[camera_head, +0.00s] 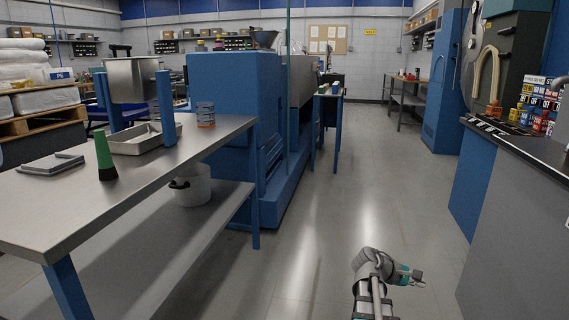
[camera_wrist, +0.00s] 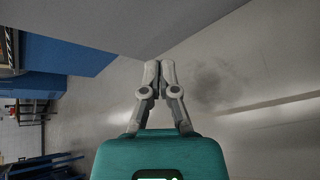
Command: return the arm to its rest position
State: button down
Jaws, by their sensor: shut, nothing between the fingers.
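My gripper (camera_wrist: 160,68) shows in the middle of the wrist view, with its two grey fingers together at the tips and nothing between them. Its teal body fills the bottom of that view. In the head view my arm is folded low at the bottom, right of centre, over the grey floor. There the gripper (camera_head: 416,279) points to the right, and its fingers are small. It touches nothing that I can see.
A dark-topped counter (camera_head: 505,200) stands at right, near the gripper. The floor aisle (camera_head: 365,170) between is clear.

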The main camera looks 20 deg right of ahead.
jog(key=w+a+f+m+t+y+p, duration=0.1)
jog(key=w+a+f+y, duration=0.15)
jog(key=a, duration=0.55)
jog(key=w+a+f+m+t+y, duration=0.15)
jog(key=w+a, duration=0.25)
jog(key=a, duration=0.4)
jog(key=w+a+f+t+y+p, duration=0.15)
jog(key=w+a, duration=0.25)
jog(key=a, duration=0.5)
jog(key=a+f+m+t+y, duration=0.15)
jog(key=a+y, duration=0.45)
jog(key=a, duration=1.7)
notch_tip(320, 180, up, 38)
jog(key=p, duration=3.8)
jog(key=shift+s+d+f, duration=0.15)
jog(key=shift+s+d, duration=0.1)
jog(key=c, duration=1.3)
grip_release()
jog(key=shift+g, duration=0.25)
jog(key=shift+c, duration=0.2)
